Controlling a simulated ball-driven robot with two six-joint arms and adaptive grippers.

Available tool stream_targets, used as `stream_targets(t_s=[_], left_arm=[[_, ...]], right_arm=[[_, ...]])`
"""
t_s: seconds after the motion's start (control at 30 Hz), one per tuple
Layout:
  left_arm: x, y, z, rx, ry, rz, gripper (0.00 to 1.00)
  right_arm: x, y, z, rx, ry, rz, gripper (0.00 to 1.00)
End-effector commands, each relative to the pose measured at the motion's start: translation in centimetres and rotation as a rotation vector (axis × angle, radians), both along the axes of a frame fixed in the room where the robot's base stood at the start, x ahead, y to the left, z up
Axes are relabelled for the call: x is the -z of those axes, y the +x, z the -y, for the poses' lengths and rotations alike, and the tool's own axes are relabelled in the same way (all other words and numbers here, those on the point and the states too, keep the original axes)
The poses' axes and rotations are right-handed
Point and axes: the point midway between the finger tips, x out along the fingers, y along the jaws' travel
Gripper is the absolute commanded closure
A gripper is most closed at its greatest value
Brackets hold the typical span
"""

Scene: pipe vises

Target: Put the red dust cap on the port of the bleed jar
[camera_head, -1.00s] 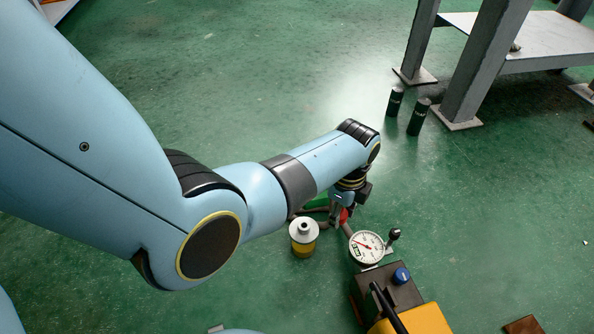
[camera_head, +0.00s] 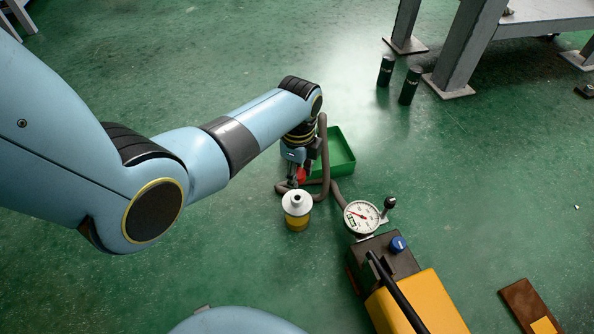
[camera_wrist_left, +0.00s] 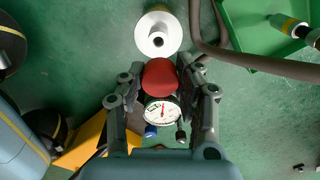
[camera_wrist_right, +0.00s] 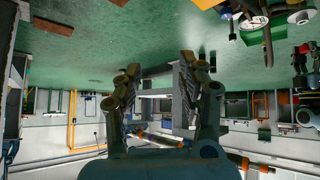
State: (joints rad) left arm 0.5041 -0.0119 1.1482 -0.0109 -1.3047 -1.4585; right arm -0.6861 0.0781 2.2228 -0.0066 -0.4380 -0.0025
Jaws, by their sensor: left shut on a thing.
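The bleed jar (camera_head: 297,216) stands upright on the green floor, with a yellow lower part, a white top and a dark round port at its centre. It also shows in the left wrist view (camera_wrist_left: 158,35). My left gripper (camera_head: 297,180) is shut on the red dust cap (camera_head: 302,175), behind and above the jar in the head view. In the left wrist view the cap (camera_wrist_left: 160,76) sits between the fingertips, apart from the port. My right gripper (camera_wrist_right: 155,75) has its fingers spread with nothing between them; it is out of the head view.
A green tray (camera_head: 338,160) lies behind the jar, and a grey hose (camera_head: 325,160) loops beside it. A dial gauge (camera_head: 361,216) and a yellow pump unit (camera_head: 420,300) stand right of the jar. Two dark cylinders (camera_head: 398,82) stand by the bench leg. Floor left of the jar is clear.

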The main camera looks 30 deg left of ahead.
Motion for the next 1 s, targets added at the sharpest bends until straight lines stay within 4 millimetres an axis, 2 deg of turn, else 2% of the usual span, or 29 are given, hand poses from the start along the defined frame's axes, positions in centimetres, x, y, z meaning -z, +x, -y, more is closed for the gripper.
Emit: stream_targets(t_s=[0.03,0.2,0.4,0.6,1.0], left_arm=[[1.2,-0.4,0.0,0.0,0.0,-0.01,0.91],[3.0,-0.4,0.0,0.0,0.0,-0.01,0.91],[4.7,-0.4,0.0,0.0,0.001,-0.01,0.91],[5.4,-0.3,0.0,0.0,0.0,-0.006,0.91],[5.4,-0.2,0.0,0.0,0.0,-0.005,0.91]], right_arm=[[0.9,-0.4,0.0,-0.001,0.001,0.018,0.6],[1.8,-0.9,-0.2,-0.01,0.004,0.127,0.6],[1.1,-0.4,-0.5,-0.024,0.008,0.275,0.6],[0.4,-0.2,-0.7,-0.032,0.012,0.354,0.6],[0.2,-0.2,-0.7,-0.034,0.012,0.369,0.6]])
